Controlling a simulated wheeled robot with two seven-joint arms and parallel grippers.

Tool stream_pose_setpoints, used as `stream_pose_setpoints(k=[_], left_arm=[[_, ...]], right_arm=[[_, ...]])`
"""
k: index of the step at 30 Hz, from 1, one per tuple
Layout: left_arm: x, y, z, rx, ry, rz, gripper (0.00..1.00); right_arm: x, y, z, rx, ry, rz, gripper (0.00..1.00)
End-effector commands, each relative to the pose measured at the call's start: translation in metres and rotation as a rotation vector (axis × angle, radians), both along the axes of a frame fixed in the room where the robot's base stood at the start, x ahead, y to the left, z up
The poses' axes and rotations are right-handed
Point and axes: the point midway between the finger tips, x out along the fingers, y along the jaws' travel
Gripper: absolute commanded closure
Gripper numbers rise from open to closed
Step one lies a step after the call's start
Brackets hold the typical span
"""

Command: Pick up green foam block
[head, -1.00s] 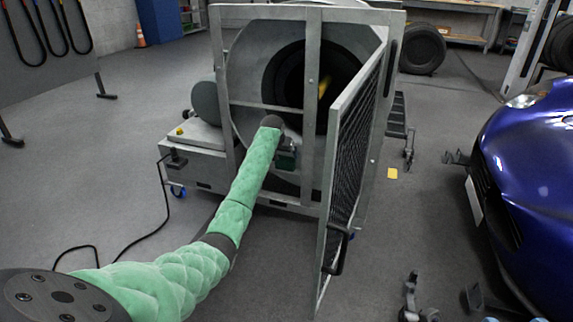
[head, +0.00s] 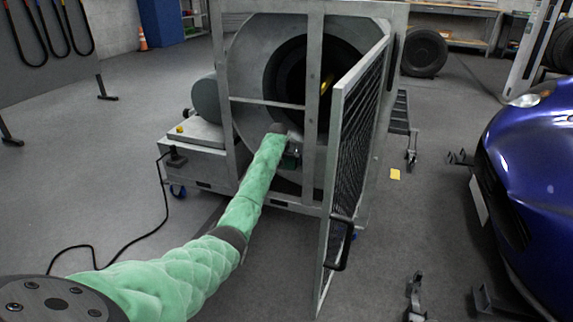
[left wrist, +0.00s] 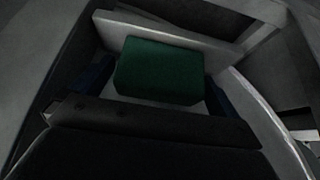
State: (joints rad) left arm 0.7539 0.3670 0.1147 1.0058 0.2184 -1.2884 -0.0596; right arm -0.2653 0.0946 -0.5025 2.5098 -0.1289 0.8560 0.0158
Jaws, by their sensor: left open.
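The green foam block (left wrist: 160,71) shows in the left wrist view, dark green and boxy, on a pale surface below a grey bar. My left gripper (left wrist: 155,88) is open, with dark bluish finger parts on both sides of the block; I cannot tell whether they touch it. In the head view my left arm, in a green quilted sleeve, reaches to the front frame of the dynamometer, and the left gripper (head: 291,153) is at its lower opening. A small dark green patch shows there, too small to tell as block or gripper. My right gripper is not in view.
The dynamometer's metal frame (head: 315,60) stands close around my left gripper. Its mesh door (head: 357,115) is swung open, just right of the arm. A black cable (head: 130,245) lies on the floor at left. A blue car (head: 535,170) stands at right.

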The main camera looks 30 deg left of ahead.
Motion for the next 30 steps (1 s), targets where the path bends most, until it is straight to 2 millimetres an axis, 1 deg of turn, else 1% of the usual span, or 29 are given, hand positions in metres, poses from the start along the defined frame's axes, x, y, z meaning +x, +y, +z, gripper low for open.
stream_pose_setpoints(k=[2,3,5,6,9,17,22,24,30], left_arm=[[0.0,0.0,0.0,0.0,0.0,0.0,0.0],[0.0,0.0,0.0,0.0,0.0,0.0,0.04],[0.0,0.0,0.0,0.0,0.0,0.0,0.16],[0.0,0.0,0.0,0.0,0.0,0.0,0.24],[0.0,0.0,0.0,0.0,0.0,0.0,0.4],[-0.001,0.0,0.001,0.0,0.0,0.0,0.4],[-0.003,0.0,0.009,0.001,0.0,0.0,0.4],[-0.004,-0.001,0.016,0.001,-0.001,0.0,0.4],[-0.004,0.0,0.053,0.001,-0.001,0.0,0.4]], right_arm=[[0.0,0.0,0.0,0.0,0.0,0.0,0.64],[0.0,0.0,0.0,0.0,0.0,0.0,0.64],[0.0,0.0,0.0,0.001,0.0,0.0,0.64],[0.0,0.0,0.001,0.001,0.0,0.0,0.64],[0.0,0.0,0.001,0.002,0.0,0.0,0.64],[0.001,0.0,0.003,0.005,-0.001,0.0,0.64],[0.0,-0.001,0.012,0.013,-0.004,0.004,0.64],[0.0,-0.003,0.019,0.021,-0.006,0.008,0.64],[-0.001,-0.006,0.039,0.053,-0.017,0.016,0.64]])
